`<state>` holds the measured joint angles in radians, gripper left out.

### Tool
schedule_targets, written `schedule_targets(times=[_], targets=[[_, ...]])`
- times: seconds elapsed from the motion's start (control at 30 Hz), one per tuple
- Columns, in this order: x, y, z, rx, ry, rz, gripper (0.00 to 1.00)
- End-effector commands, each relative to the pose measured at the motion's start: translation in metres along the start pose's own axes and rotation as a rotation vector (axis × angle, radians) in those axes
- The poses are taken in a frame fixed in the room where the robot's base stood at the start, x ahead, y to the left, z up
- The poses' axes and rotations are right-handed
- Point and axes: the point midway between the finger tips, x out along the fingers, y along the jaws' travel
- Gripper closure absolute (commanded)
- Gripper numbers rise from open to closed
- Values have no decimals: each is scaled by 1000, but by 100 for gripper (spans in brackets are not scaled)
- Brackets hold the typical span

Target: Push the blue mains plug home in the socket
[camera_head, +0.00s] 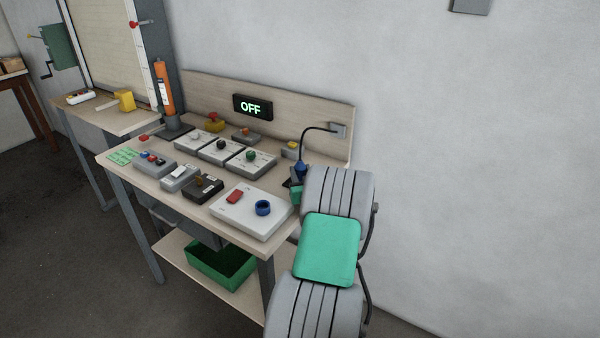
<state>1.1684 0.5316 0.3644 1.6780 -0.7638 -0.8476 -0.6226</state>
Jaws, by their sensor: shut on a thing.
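The blue mains plug (300,168) is at the right end of the bench, upright as far as I can see. A black cable (310,131) arcs from its top to a small grey box (338,130) on the backboard. My gripper (297,183) is at the plug, shut on it, with its dark fingers just below the visible blue part. My grey and green arm comes in from the lower right and covers this corner.
A black display (253,107) on the backboard reads "OFF". Several control boxes fill the bench (128,157). A green crate (222,264) is on the lower shelf.

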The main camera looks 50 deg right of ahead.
Motion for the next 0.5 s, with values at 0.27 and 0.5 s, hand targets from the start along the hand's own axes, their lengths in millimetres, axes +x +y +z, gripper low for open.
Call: schedule_targets(times=[0.27, 0.5], targets=[[0, 0, 0, 0, 0, 0, 100], [0, 0, -1, 0, 1, 0, 100]])
